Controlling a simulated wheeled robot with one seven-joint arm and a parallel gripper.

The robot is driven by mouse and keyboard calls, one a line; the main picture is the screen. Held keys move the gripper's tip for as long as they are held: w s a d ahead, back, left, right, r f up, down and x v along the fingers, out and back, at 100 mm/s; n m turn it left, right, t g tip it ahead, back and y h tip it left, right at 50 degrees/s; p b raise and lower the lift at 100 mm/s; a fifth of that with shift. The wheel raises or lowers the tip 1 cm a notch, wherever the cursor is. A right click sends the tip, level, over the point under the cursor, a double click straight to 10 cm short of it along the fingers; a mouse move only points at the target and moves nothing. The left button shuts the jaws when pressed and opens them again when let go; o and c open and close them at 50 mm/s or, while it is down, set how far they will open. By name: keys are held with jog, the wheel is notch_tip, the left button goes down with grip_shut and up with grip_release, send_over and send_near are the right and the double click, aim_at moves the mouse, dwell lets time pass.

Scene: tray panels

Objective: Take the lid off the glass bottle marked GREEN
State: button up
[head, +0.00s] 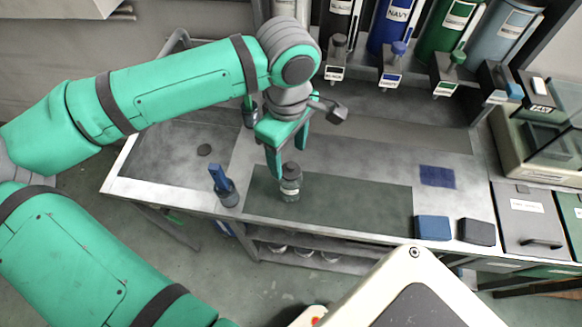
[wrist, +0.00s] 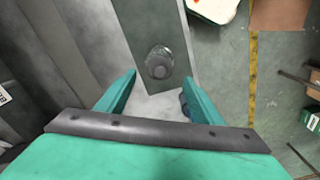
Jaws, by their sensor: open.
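A small clear glass bottle (head: 290,188) with a dark round lid (head: 291,169) stands upright on the dark green mat (head: 350,205). It carries a pale label, too small to read here. The lid is on the bottle. In the wrist view the lid (wrist: 159,66) shows from above, ahead of the fingertips and roughly centred between them. My gripper (head: 288,155) is open and empty, pointing down near the bottle's top. One finger hangs just left of the lid in the head view; I cannot tell whether it touches. The gripper also shows in the wrist view (wrist: 158,78).
Dispensers, one marked NAVY (head: 396,28), line the back. Blue (head: 432,228) and dark (head: 476,232) blocks lie right of the mat.

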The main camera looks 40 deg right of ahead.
aim_at(290, 164)
notch_tip(290, 164, down, 5)
jog(key=shift+s+d+r, duration=0.1)
jog(key=shift+s+d, duration=0.05)
jog(key=shift+c, duration=0.6)
jog(key=c, duration=1)
